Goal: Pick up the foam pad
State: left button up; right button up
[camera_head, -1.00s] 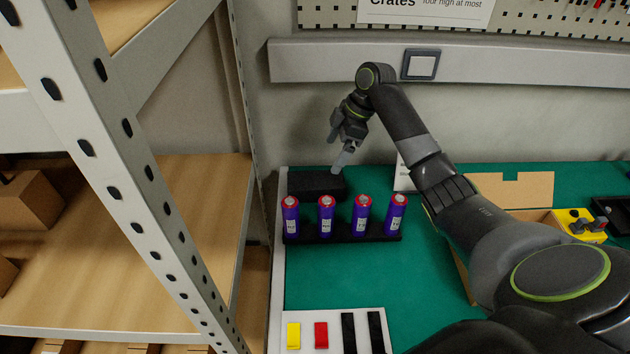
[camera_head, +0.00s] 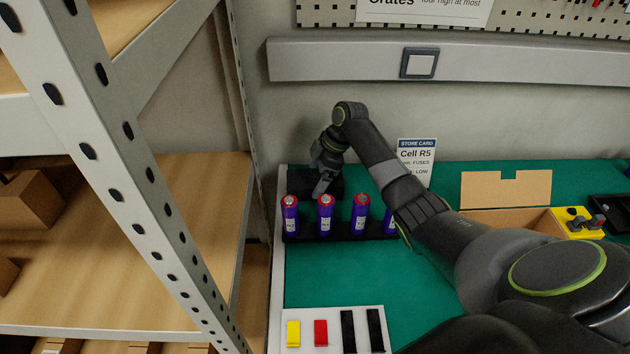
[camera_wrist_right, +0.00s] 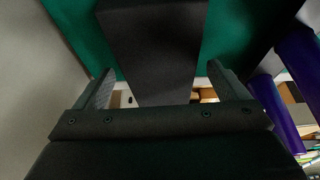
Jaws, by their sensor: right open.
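The foam pad (camera_head: 300,183) is a dark, near-black block on the green mat, behind the row of purple cells. It also shows in the right wrist view (camera_wrist_right: 155,40), between the two fingers. My right gripper (camera_head: 322,188) is open, with its fingers down at the pad, which it partly covers in the head view. In the right wrist view a finger stands on each side of the pad, with green mat visible in the gaps. My left gripper is not in view.
Several purple cells with red tops (camera_head: 325,214) stand in a black holder (camera_head: 340,235) just in front of the pad. A store card (camera_head: 416,160) stands to the right. A cardboard box (camera_head: 510,190) is further right. The metal shelf (camera_head: 140,200) is on the left.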

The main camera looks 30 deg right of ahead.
jog(key=shift+c, duration=0.2)
jog(key=c, duration=1)
jog(key=shift+r, duration=0.1)
